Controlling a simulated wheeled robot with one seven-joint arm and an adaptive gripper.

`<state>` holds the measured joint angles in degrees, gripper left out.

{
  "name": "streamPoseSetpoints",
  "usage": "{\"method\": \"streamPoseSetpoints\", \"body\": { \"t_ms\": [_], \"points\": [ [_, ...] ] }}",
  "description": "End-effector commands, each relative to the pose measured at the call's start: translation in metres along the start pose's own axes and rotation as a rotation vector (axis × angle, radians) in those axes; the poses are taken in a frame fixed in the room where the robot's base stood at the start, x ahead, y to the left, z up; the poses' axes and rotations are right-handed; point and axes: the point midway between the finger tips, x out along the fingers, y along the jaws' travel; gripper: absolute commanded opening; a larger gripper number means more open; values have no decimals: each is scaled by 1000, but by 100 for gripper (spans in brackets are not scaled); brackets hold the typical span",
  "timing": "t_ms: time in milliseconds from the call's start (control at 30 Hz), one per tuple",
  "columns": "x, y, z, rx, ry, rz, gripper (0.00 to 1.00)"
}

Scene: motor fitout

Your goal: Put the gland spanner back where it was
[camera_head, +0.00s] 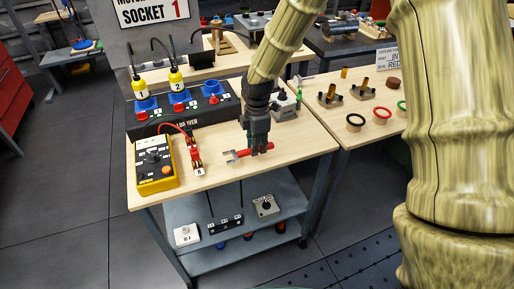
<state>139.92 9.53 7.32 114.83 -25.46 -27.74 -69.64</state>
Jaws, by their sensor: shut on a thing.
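The gland spanner (240,155) is a red-handled tool with a pale grey forked head at its left end. It is held roughly level over the front part of the wooden bench top (220,177). My gripper (258,147) reaches down from above and is shut on its red handle. The fingers hide part of the handle. I cannot tell whether the spanner touches the bench or hangs just above it.
A yellow tester (155,165) and a red probe (196,158) stand left of the spanner. A dark rack (190,108) with numbered yellow plugs is behind. A grey device (285,105) stands behind right. Several rings lie on the right bench. The front right bench corner is clear.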

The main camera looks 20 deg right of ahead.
Motion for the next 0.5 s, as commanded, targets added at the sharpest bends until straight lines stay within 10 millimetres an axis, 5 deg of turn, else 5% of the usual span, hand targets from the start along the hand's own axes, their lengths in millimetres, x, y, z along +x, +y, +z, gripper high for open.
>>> {"method": "streamPoseSetpoints", "body": {
  "t_ms": [200,500],
  "points": [
    [20,0,0,0,-1,0,0],
    [22,0,0,0,0,1,0]
  ]
}}
